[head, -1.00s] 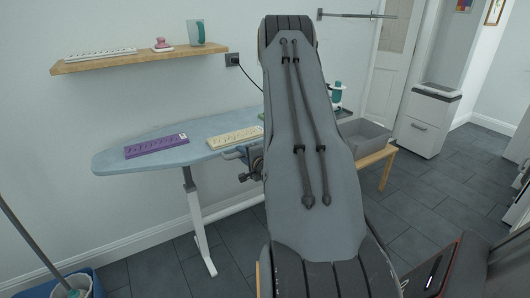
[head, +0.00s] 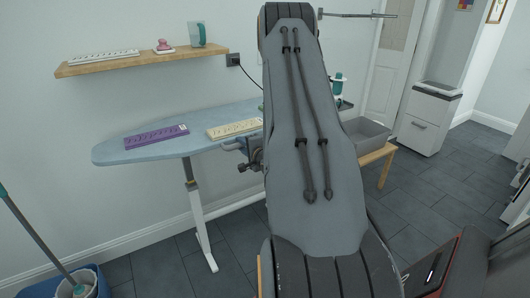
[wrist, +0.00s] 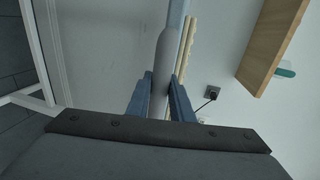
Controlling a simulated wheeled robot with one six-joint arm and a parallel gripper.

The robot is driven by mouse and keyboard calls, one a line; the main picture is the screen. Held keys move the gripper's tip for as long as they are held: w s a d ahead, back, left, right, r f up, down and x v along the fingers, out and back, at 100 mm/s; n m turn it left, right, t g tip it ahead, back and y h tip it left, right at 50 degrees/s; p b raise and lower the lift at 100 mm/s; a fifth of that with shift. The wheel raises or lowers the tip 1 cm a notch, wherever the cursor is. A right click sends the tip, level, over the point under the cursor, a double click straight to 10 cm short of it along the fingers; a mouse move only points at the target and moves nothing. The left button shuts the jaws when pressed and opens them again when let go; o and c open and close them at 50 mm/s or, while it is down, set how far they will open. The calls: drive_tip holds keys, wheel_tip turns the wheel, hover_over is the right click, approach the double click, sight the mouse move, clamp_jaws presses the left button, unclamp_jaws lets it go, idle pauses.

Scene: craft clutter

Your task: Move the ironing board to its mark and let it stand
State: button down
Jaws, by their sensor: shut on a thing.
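The ironing board (head: 170,146) stands upright on white legs (head: 200,226) along the wall, its pale blue top level. A purple strip-like item (head: 156,135) and a cream one (head: 234,127) lie on it. My gripper (head: 234,145) is at the board's near edge, partly hidden by my arm. The right part of the board is hidden behind my arm. I cannot see the floor mark.
A wooden wall shelf (head: 140,63) holds a keyboard-like item, a pink item and a mug. A grey bin (head: 366,132) sits on a low wooden bench to the right. A blue bucket with a mop (head: 76,285) stands at lower left. Dark floor is open at right.

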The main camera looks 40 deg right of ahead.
drive_tip(key=shift+w+d+r+p, duration=0.15)
drive_tip(key=shift+r+p, duration=0.85)
drive_tip(key=shift+r, duration=1.05)
drive_tip(key=c, duration=1.5)
unclamp_jaws()
drive_tip(key=shift+f, duration=0.3)
drive_tip(key=shift+f, duration=0.1)
drive_tip(key=shift+c, duration=0.3)
drive_tip(key=p+v, duration=0.3)
drive_tip(key=v, duration=0.4)
drive_tip(key=shift+p, duration=0.3)
